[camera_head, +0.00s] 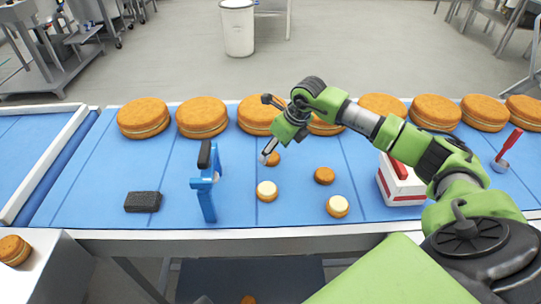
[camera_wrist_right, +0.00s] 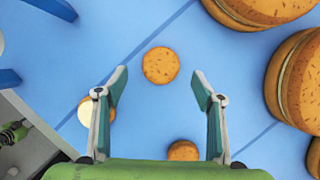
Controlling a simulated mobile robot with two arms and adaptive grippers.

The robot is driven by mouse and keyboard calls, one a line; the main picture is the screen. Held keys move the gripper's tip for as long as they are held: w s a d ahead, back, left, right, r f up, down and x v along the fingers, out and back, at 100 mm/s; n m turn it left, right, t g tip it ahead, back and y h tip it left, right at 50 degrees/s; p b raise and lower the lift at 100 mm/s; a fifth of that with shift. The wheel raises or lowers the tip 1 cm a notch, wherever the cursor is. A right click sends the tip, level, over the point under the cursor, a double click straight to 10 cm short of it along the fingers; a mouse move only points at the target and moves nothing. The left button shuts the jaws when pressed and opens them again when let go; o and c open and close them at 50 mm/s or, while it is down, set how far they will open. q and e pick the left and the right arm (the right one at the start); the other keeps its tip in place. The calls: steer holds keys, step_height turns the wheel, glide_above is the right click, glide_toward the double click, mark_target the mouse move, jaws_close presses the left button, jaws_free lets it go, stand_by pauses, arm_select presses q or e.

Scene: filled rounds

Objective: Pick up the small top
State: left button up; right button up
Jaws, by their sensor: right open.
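A small brown top (camera_head: 271,159) lies flat on the blue belt, by the lower finger of my right gripper (camera_head: 267,128). In the right wrist view this small top (camera_wrist_right: 161,65) shows between and just beyond the spread fingertips of the gripper (camera_wrist_right: 160,75). The gripper is open and empty. Another small brown top (camera_head: 324,175) lies to the right; a brown round (camera_wrist_right: 183,150) also shows between the finger bases. Two small cream-topped rounds (camera_head: 267,190) (camera_head: 338,206) lie nearer the front edge. My left gripper is not in view.
Large filled rounds (camera_head: 202,116) line the back of the belt. A blue upright tool (camera_head: 205,190) and a dark block (camera_head: 142,202) stand left. A white and red box (camera_head: 400,186) and a red-handled tool (camera_head: 508,147) are right.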

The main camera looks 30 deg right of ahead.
mark_target(272, 157)
steer(key=p+x, duration=0.1)
steer(key=x, duration=0.2)
steer(key=shift+w+f, duration=0.15)
steer(key=shift+f, duration=0.15)
steer(key=c, duration=0.8)
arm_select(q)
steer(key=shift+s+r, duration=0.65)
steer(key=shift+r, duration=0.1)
